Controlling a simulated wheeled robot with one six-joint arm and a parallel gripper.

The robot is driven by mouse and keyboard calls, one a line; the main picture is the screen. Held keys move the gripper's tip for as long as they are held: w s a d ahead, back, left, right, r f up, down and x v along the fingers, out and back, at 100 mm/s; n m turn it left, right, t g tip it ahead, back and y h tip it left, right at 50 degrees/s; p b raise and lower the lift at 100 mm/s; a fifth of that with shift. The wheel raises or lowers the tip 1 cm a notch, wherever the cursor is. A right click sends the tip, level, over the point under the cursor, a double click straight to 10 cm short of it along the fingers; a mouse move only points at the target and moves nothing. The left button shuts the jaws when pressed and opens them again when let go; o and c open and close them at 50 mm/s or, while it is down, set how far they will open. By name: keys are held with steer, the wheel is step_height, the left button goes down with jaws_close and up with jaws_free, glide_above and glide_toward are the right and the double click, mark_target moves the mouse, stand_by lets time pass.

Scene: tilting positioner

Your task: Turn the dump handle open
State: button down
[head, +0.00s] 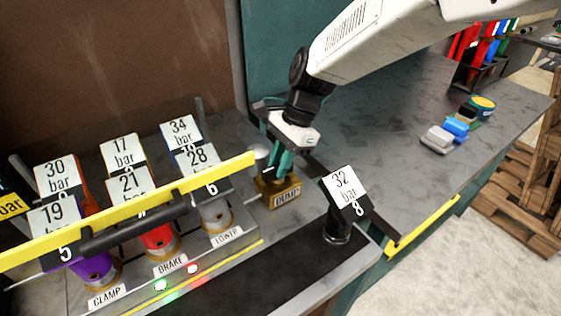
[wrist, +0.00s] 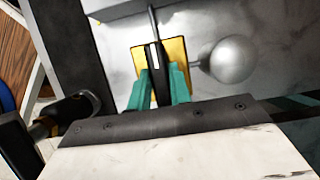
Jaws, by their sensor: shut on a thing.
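The dump valve's brass block (head: 285,190) stands on the bench and bears the label DUMP. My gripper (head: 280,165) comes down over it from above, with its teal fingers shut on the dark handle on top of the block. In the wrist view the fingers of my gripper (wrist: 159,85) close on both sides of the black handle (wrist: 154,58), which carries a white line and lies over the yellow brass block (wrist: 174,50). A grey ball knob (wrist: 230,60) on a short rod sits to the right of it. The lower part of the handle is hidden between the fingers.
A yellow guard bar (head: 130,210) crosses in front of several tagged valves on the left. A post with a 32 bar tag (head: 345,190) stands close to the right of the dump block. Small coloured objects (head: 455,128) lie farther right on the bench.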

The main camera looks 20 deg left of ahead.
steer(key=shift+n, duration=0.3)
steer(key=n, duration=0.2)
steer(key=n+h, duration=0.1)
steer(key=shift+a+n+g+h, duration=0.15)
steer(key=shift+n+g+h, duration=0.15)
steer(key=shift+n+g, duration=0.1)
steer(key=n+h, duration=0.1)
steer(key=n, duration=0.3)
steer(key=shift+a+n+h, duration=0.15)
steer(key=shift+n+h, duration=0.15)
steer(key=shift+h, duration=0.1)
steer(key=n, duration=0.2)
steer(key=n+h, duration=0.1)
steer(key=n, duration=0.1)
steer(key=shift+a+h, duration=0.1)
steer(key=shift+h, duration=0.2)
steer(key=shift+s+n+t+h, duration=0.1)
steer(key=shift+n+t+h, duration=0.25)
steer(key=shift+n, duration=0.85)
steer(key=shift+n+t+h, duration=0.35)
steer(key=shift+n, duration=0.85)
steer(key=c, duration=1.3)
jaws_free()
